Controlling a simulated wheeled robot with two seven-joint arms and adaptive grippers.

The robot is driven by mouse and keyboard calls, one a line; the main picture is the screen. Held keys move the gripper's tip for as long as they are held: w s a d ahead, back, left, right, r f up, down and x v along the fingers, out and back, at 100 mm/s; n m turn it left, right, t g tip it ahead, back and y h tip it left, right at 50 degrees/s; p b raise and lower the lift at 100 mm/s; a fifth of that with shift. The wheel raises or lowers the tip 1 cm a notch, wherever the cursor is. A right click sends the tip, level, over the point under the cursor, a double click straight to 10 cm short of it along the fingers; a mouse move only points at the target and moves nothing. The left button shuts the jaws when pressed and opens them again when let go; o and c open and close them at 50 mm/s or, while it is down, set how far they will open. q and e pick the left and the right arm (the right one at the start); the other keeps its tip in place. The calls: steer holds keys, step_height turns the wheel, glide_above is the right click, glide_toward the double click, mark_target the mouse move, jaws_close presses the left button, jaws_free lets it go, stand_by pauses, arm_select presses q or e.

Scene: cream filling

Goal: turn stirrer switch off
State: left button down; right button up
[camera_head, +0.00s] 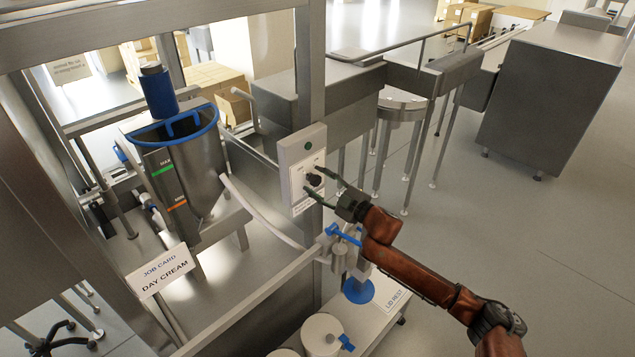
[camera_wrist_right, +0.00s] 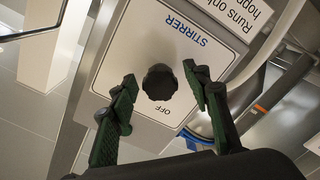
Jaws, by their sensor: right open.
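The stirrer switch is a black round knob (camera_wrist_right: 160,82) on a white plate (camera_wrist_right: 125,60) with a blue STIRRER label and the word OFF printed near it. In the head view the knob (camera_head: 314,179) sits on a grey box with a green light (camera_head: 308,147), fixed to a steel post. My right gripper (camera_head: 312,181) is open, its green fingers on either side of the knob. In the right wrist view the gripper (camera_wrist_right: 160,74) shows a gap between each finger and the knob. The knob's pointing direction is not clear. My left gripper is not in view.
A steel hopper (camera_head: 205,165) with a blue rim stands left of the switch box. A blue-handled valve (camera_head: 342,235) and a blue disc (camera_head: 358,291) are below my right wrist. White round containers (camera_head: 322,335) stand at the bottom. Open floor lies to the right.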

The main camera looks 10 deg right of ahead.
steer(key=v, duration=1.2)
